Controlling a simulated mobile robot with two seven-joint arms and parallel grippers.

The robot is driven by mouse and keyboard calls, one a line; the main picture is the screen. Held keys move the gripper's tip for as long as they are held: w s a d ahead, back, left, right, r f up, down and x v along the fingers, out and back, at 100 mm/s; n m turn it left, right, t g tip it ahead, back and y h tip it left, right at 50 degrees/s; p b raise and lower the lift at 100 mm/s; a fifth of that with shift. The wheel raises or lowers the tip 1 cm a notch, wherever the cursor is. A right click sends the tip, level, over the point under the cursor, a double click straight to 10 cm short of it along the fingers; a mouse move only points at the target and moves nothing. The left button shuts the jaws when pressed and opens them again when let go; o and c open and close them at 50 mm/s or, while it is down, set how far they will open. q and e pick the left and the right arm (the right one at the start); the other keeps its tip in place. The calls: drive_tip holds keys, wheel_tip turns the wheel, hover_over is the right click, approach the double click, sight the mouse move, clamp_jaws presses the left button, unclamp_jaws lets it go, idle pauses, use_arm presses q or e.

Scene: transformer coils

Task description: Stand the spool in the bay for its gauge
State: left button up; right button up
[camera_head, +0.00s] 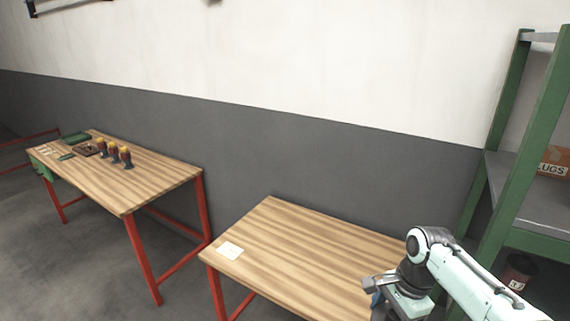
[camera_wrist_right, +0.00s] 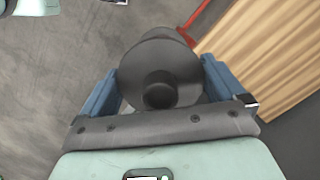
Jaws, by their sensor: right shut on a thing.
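A dark grey spool (camera_wrist_right: 160,75) with a round flange and a central hub shows in the right wrist view. My right gripper (camera_wrist_right: 160,88) is shut on it, with one blue finger at each side. The spool is held over or beside the near table's edge. In the head view my right gripper (camera_head: 376,296) is at the lower right, in front of the near table, and the spool is hidden there by the gripper. My left gripper is not in the head view. No bay or gauge mark can be made out.
The near wooden table (camera_head: 290,250) holds only a white card (camera_head: 230,251). A far table (camera_head: 150,175) holds several dark, yellow-topped pieces (camera_head: 113,152), a brown tray (camera_head: 86,150) and a green tray (camera_head: 76,138). A green shelf rack (camera_head: 500,160) with a box (camera_head: 554,161) stands at right.

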drive_tip(key=w+f+n, duration=0.1)
drive_tip(key=f, duration=0.2)
drive_tip(key=w+a+f+n, duration=0.1)
drive_tip(key=f+n, duration=0.1)
drive_tip(key=f, duration=0.1)
drive_tip(key=w+a+f+n, duration=0.1)
drive_tip(key=f+n, duration=0.1)
drive_tip(key=shift+f+g+h, duration=0.3)
drive_tip(key=shift+f+h, duration=0.1)
wheel_tip(320, 180, down, 14)
drive_tip(key=a+n, duration=0.3)
drive_tip(key=n, duration=0.6)
drive_tip(key=shift+r+n+g+h, duration=0.15)
drive_tip(key=shift+n+g+h, duration=0.15)
drive_tip(key=shift+g+h, duration=0.1)
